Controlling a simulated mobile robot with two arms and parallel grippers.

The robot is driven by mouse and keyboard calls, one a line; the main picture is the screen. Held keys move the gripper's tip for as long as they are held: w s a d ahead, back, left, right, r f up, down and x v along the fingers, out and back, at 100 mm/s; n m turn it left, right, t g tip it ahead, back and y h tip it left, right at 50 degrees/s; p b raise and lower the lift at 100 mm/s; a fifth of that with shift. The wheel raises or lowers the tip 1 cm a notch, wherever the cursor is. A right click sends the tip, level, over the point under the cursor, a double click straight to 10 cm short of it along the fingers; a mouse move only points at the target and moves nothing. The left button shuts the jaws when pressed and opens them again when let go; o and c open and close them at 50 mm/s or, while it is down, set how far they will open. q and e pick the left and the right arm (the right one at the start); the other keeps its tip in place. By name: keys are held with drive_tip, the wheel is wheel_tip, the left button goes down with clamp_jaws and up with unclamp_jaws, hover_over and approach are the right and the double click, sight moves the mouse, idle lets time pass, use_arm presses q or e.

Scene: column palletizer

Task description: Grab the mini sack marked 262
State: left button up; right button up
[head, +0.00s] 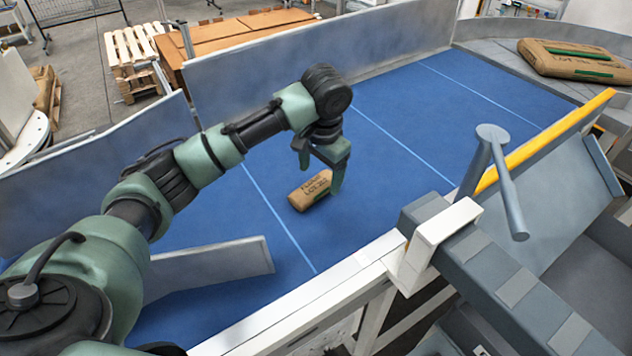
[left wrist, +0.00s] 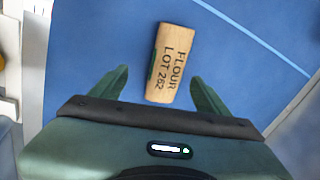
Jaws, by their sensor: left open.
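The mini sack (head: 311,190) is a small brown block-shaped bag lying on the blue conveyor belt. In the left wrist view the sack (left wrist: 169,63) shows the print "FLOUR LOT 262" and a dark green strip along one side. My left gripper (head: 322,180) is above the belt at the sack, fingers pointing down. In the left wrist view its two green fingers (left wrist: 160,92) are spread apart, with the sack's near end between and ahead of them. I cannot tell whether a finger touches it. My right gripper is not in view.
Grey side walls (head: 300,50) border the blue belt (head: 400,110). A white rail (head: 310,300) runs along the near side. A grey post and a yellow-edged chute (head: 560,130) stand at right. A larger brown sack (head: 575,60) lies at the far right. The belt around the mini sack is clear.

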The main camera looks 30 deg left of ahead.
sight(315, 184)
use_arm(q)
drive_tip(key=shift+s+a+f+p, duration=0.15)
drive_tip(key=shift+a+f+p, duration=0.1)
drive_tip(key=shift+f+p, duration=0.1)
drive_tip(key=f, duration=0.1)
drive_tip(key=a+p, duration=0.1)
drive_tip(key=f, duration=0.1)
drive_tip(key=shift+w+a+f+p, duration=0.15)
drive_tip(key=shift+w+f+p, duration=0.15)
drive_tip(key=shift+p, duration=0.1)
drive_tip(key=shift+w+f, duration=0.2)
drive_tip(key=shift+f, duration=0.4)
drive_tip(key=shift+w+f, duration=0.2)
drive_tip(key=shift+f, duration=0.35)
drive_tip(key=shift+s, duration=0.1)
drive_tip(key=c, duration=1.5)
drive_tip(key=shift+r, duration=0.1)
drive_tip(key=shift+c, duration=0.8)
clamp_jaws()
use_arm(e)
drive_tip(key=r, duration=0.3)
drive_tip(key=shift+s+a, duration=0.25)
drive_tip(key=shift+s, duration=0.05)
use_arm(q)
drive_tip(key=shift+r, duration=0.1)
